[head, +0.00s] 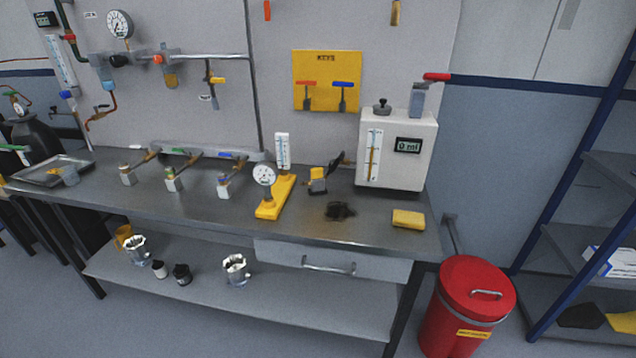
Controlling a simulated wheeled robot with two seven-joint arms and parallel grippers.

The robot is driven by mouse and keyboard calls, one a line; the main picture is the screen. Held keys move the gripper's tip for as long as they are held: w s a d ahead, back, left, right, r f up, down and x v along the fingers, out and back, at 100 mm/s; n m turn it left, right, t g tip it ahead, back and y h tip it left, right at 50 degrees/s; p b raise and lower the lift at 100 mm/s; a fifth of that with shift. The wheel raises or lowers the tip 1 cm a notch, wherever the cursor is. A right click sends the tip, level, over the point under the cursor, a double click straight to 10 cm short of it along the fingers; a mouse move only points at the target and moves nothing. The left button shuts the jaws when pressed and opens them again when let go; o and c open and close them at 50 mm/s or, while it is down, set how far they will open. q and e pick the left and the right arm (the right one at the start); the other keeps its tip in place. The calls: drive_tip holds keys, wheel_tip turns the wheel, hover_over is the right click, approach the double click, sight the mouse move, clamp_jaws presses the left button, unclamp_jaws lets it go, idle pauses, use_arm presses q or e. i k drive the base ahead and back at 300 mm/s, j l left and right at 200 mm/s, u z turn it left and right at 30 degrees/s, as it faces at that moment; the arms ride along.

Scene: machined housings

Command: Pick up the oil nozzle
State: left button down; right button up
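A small yellow-and-dark piece (318,181) stands on the workbench (180,207), left of the white dispenser box. A dark, thin part (336,161) rises from it toward the box. This looks like the oil nozzle in a yellow holder, but it is too small to be sure. The white dispenser box (397,150) has a level tube, a display reading "0 ml" and a red-handled valve (436,77) on top. Neither of my grippers is in view.
A dark stain (340,210) and a yellow sponge (408,219) lie in front of the box. A red bin (468,305) stands at the bench's right end. The bench's front edge is mostly clear.

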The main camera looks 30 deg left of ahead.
sight(317, 182)
drive_tip(key=i+j, duration=0.1)
drive_tip(key=j, duration=1.25)
